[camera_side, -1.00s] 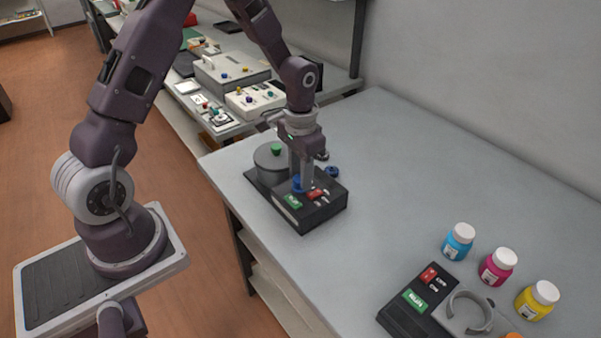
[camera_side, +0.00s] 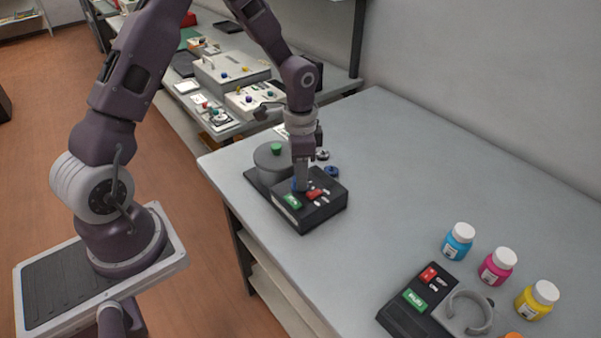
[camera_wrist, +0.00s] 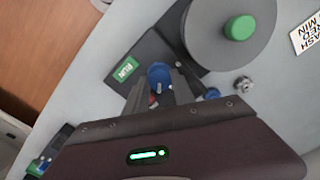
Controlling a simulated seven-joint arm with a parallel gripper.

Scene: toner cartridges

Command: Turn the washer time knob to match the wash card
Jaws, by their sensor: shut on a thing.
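The washer is a dark box (camera_side: 316,213) with a green label (camera_side: 292,201), a red label and a grey round drum (camera_side: 268,160) with a green knob on its lid. My gripper (camera_side: 299,187) points down over the box, shut on the blue time knob (camera_wrist: 159,74). In the wrist view my gripper (camera_wrist: 158,90) has a finger on either side of this knob. The wash card (camera_wrist: 307,34) shows in part at the right edge of the wrist view, with "ASH", "RED" and "MIN" readable. The knob's dial marks are mostly hidden by the gripper.
A second blue part (camera_side: 331,171) lies beside the box, near a small metal part (camera_wrist: 243,84). Another dark box (camera_side: 404,318) with a grey cradle stands front right, near cyan (camera_side: 458,242), magenta (camera_side: 497,267) and yellow (camera_side: 537,300) bottles. The middle of the table is clear.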

